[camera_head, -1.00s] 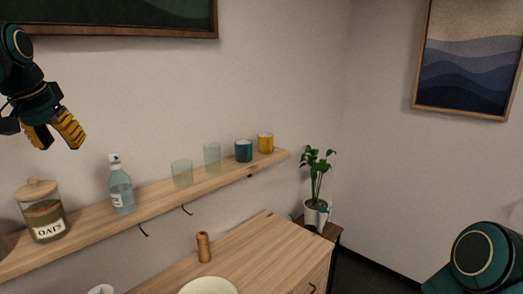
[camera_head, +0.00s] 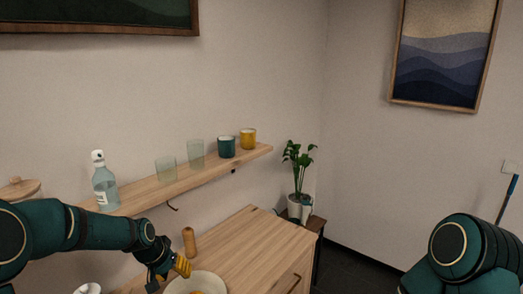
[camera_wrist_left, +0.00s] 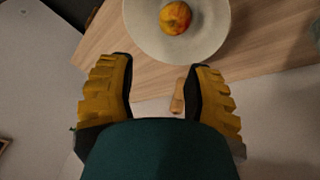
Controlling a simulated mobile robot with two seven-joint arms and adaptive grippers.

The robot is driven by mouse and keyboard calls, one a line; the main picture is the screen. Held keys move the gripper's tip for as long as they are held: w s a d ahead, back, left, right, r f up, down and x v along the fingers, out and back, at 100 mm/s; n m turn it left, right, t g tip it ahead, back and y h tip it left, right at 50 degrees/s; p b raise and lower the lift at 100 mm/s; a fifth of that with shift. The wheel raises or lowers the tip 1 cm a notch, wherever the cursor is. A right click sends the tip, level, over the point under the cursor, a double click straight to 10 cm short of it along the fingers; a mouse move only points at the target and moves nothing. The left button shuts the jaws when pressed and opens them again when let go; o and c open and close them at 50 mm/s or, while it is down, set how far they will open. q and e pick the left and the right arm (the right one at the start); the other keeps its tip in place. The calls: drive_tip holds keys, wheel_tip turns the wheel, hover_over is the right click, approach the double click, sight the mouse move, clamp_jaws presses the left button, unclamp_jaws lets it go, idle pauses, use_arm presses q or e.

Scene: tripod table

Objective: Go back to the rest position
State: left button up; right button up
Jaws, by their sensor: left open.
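My left gripper (camera_head: 178,270) is low over the wooden cabinet top (camera_head: 232,247), beside a white bowl (camera_head: 222,285). In the left wrist view its two yellow-padded fingers (camera_wrist_left: 160,78) are spread apart with nothing held between them. The bowl (camera_wrist_left: 146,40) lies beyond the fingertips there, with a red-yellow apple (camera_wrist_left: 176,18) in it. A wooden mill (camera_head: 189,242) stands on the cabinet behind the left gripper; it also shows between the fingers in the wrist view (camera_wrist_left: 178,98). My right arm shows at the lower right, but its gripper is out of frame.
A wall shelf (camera_head: 240,160) above the cabinet holds a bottle (camera_head: 105,188), two glasses (camera_head: 196,150), a teal cup (camera_head: 226,147) and a yellow cup (camera_head: 248,139). My left arm hides part of a jar (camera_head: 20,188). A potted plant (camera_head: 297,185) stands right.

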use_arm(q)
drive_tip(key=s+d+f+n, duration=0.1)
drive_tip(key=s+d+f, duration=0.45)
drive_tip(key=s, duration=0.25)
drive_tip(key=s+d+f+g+h, duration=0.1)
drive_tip(key=s+d+f, duration=0.3)
drive_tip(key=s+f, duration=0.35)
drive_tip(key=s+d+f+n, duration=0.1)
drive_tip(key=s+d+f, duration=0.4)
drive_tip(key=s, duration=0.4)
wheel_tip(320, 180, down, 11)
drive_tip(key=b, duration=1)
drive_tip(key=shift+s, duration=0.25)
